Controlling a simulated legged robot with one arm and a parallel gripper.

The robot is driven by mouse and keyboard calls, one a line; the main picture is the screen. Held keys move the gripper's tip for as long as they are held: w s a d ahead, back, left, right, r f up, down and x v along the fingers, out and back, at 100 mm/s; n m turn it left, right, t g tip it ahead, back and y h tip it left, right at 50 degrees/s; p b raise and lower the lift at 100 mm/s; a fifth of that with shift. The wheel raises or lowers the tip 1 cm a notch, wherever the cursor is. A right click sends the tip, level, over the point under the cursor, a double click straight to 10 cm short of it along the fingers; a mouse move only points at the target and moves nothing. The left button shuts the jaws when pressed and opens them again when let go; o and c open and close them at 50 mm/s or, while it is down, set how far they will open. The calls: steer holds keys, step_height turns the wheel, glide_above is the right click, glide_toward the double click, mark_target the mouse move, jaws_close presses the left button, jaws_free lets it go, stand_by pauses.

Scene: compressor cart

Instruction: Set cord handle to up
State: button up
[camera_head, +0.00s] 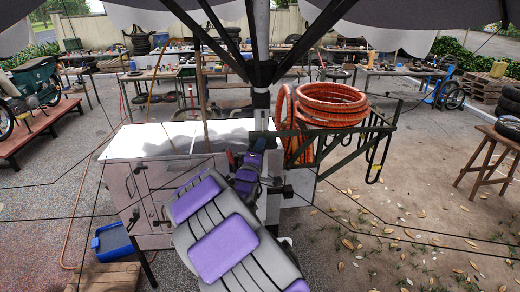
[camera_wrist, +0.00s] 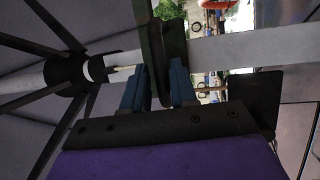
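My gripper (camera_wrist: 159,92) is raised in front of the pole at the back of the cart. In the wrist view its two dark blue fingers stand on either side of a dark, olive-black piece, which looks like the cord handle (camera_wrist: 156,45). Both fingers appear to touch it. The handle runs from the top edge of the view down between the fingers; its lower end is partly hidden. In the head view my gripper (camera_head: 259,144) is at the pole (camera_head: 261,101), and the handle cannot be made out there.
The cart (camera_head: 150,190) has a bright top (camera_head: 160,137). Coiled orange hoses (camera_head: 332,103) rest on a rack at its right. Umbrella struts spread overhead from a dark hub (camera_wrist: 68,73). A blue bin (camera_head: 113,243) stands low at left. Open ground lies at right.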

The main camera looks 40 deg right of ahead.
steer(key=shift+s+d+f, duration=0.1)
steer(key=shift+d+f, duration=0.05)
steer(key=shift+d, duration=0.65)
jaws_close()
steer(key=shift+f, duration=0.2)
step_height(320, 180, down, 34)
steer(key=b, duration=0.4)
steer(key=shift+s+r, duration=0.15)
steer(key=shift+r, duration=0.05)
steer(key=shift+a, duration=0.1)
steer(key=shift+o, duration=0.4)
jaws_free()
steer(key=shift+f+g, duration=0.1)
steer(key=shift+g, duration=0.2)
steer(key=shift+o, duration=1)
